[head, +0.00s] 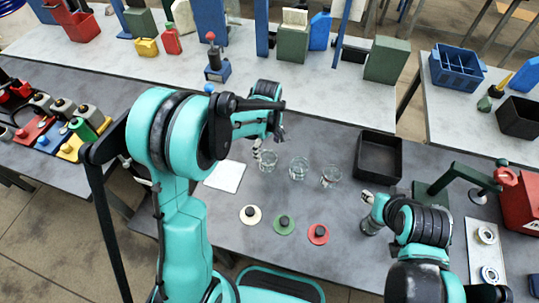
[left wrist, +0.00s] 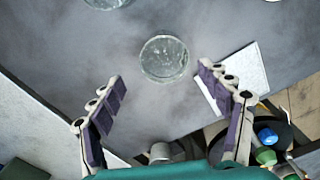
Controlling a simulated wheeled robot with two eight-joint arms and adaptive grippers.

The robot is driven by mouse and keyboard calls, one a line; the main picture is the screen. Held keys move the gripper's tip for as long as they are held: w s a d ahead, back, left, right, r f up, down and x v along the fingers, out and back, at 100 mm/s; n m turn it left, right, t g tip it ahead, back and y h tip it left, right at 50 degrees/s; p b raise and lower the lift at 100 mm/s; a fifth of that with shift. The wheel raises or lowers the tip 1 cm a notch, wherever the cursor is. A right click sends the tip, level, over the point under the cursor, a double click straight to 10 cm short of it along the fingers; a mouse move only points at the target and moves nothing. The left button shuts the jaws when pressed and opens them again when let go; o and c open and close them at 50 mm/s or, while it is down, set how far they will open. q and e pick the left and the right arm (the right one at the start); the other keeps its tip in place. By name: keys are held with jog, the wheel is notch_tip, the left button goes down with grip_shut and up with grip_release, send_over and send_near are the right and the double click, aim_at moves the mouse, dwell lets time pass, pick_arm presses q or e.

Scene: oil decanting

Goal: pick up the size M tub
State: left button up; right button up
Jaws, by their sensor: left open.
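Three clear round tubs stand in a row on the grey table: a left tub (head: 268,161), a middle tub (head: 299,168) and a right tub (head: 331,176). I cannot read any size marking, so I cannot tell which is M. My left gripper (head: 257,150) is by the left tub. In the left wrist view my left gripper (left wrist: 161,76) is open and empty, with one tub (left wrist: 164,58) just past and between its fingertips. Another tub (left wrist: 107,3) is cut off by the top edge. My right gripper (head: 367,196) is right of the tubs; its jaw gap is unclear.
Cream (head: 250,215), green (head: 284,224) and red (head: 318,234) lids with dark knobs lie in front of the tubs. A white sheet (head: 225,175) lies left of the tubs. A black tray (head: 379,158) stands at their right. The table between tubs and lids is clear.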

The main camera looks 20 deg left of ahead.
aim_at(268, 161)
pick_arm(q)
jog(key=f, duration=0.2)
jog(key=f+b, duration=0.1)
jog(key=f, duration=0.1)
jog(key=s+f+b, duration=0.1)
jog(key=f, duration=0.2)
jog(key=shift+d+f, duration=0.1)
jog(key=shift+d, duration=0.05)
jog(key=c, duration=1.3)
